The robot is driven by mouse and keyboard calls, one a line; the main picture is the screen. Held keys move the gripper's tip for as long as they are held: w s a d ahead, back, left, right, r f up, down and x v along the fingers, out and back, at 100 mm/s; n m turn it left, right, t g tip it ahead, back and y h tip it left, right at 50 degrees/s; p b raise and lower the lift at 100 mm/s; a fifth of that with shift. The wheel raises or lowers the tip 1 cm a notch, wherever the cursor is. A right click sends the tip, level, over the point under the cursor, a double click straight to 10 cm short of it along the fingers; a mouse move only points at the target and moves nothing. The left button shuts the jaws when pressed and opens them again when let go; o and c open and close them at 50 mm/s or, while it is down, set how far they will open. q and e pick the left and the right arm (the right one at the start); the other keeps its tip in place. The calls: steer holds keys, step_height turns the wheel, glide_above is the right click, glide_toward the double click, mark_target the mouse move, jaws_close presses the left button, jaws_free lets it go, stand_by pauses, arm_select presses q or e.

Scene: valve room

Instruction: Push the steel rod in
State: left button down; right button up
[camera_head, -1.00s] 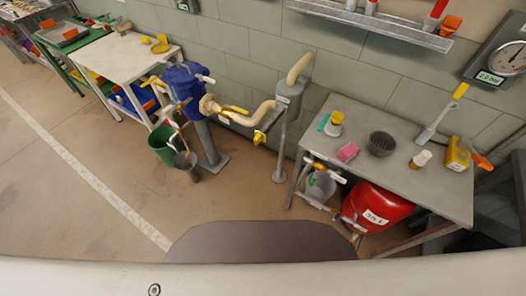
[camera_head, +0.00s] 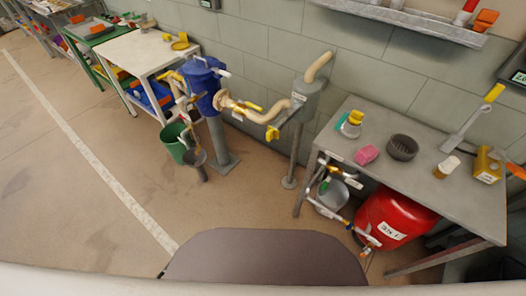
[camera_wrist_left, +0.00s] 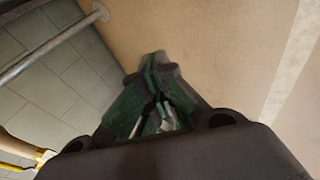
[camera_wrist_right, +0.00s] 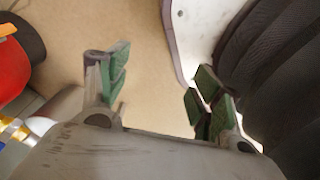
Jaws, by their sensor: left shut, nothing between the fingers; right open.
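A blue valve body (camera_head: 204,84) stands on a grey post in the head view, left of centre. A short pale rod (camera_head: 222,72) sticks out at its upper right; I cannot tell whether this is the steel rod. A cream pipe (camera_head: 262,112) with yellow handles joins the blue body to a grey post fitting (camera_head: 307,98). My left gripper (camera_wrist_left: 155,62) is shut and empty in the left wrist view, above the floor. My right gripper (camera_wrist_right: 158,72) is open and empty in the right wrist view.
A grey table (camera_head: 435,190) with a pink block, a dark bowl and several other things stands at right. A red tank (camera_head: 395,215) is under it. A white table (camera_head: 148,52) and a green bucket (camera_head: 174,140) stand at left. The floor in front is clear.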

arm_select(q)
steer(key=w+d+r+n+t+h+b, duration=0.25)
steer(key=w+r+n+b, duration=0.2)
steer(key=w+r, duration=0.3)
steer(key=w+d+r+n+t+h+b, duration=0.1)
steer(key=w+d+r+n+t+b, duration=0.2)
steer(key=w+r+n, duration=0.45)
steer(key=d+r+n+t+h+b, duration=0.1)
steer(key=d+r+n+h+b, duration=0.1)
steer(key=r, duration=0.8)
steer(key=d+r+n+t+h+b, duration=0.1)
steer(key=d+r+n+h+b, duration=0.1)
steer(key=d+r, duration=0.4)
step_height(320, 180, up, 4)
steer(key=shift+s+d+r+n+h+b, duration=0.15)
steer(key=shift+d+n+h+b, duration=0.15)
steer(key=shift+n+b, duration=0.7)
arm_select(e)
steer(key=w+a+r, duration=0.3)
steer(key=w+r, duration=0.6)
steer(key=r, duration=0.1)
steer(key=shift+w+a+r, duration=0.15)
steer(key=shift+a+r, duration=0.15)
steer(key=shift+a, duration=0.1)
